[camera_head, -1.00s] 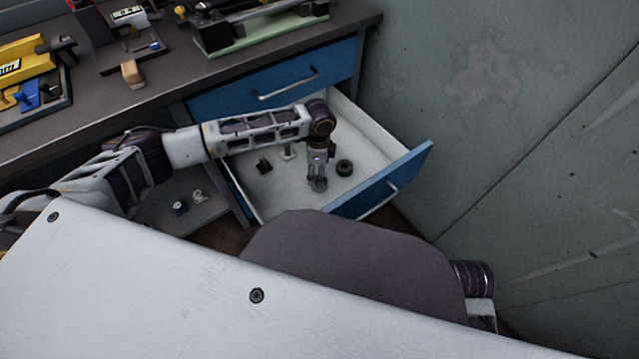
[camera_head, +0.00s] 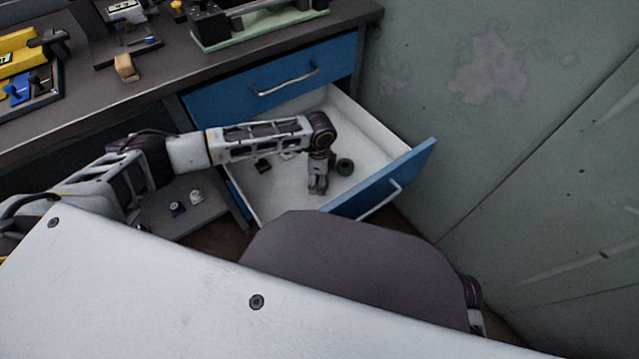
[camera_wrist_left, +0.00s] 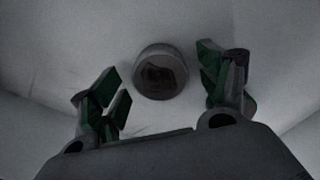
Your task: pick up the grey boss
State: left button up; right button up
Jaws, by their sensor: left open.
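The grey boss (camera_wrist_left: 160,70) is a short round piece with a dark top face, lying on the pale floor of the open drawer. In the left wrist view it sits between and slightly beyond the spread fingers of my left gripper (camera_wrist_left: 163,82), apart from both. In the head view my left gripper (camera_head: 318,186) points down into the drawer near its front wall, and it hides the boss. My left gripper is open and empty. My right gripper is out of view.
The open blue drawer (camera_head: 385,185) has pale walls around the gripper. A dark green ring (camera_head: 345,167) lies just right of the gripper. A dark block (camera_head: 263,165) and a light grey piece (camera_head: 287,155) lie to the left, near my forearm.

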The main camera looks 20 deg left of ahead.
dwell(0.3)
pick_arm(q)
jog(key=c, duration=1.5)
jog(key=shift+r, duration=0.15)
jog(key=shift+c, duration=0.2)
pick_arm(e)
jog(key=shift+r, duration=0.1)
pick_arm(q)
jog(key=shift+r+p, duration=0.4)
jog(key=shift+r, duration=0.4)
notch_tip(320, 180, up, 6)
jog(key=shift+r+p, duration=0.1)
jog(key=shift+p, duration=1.15)
jog(key=shift+r+p, duration=0.35)
jog(key=shift+r, duration=0.7)
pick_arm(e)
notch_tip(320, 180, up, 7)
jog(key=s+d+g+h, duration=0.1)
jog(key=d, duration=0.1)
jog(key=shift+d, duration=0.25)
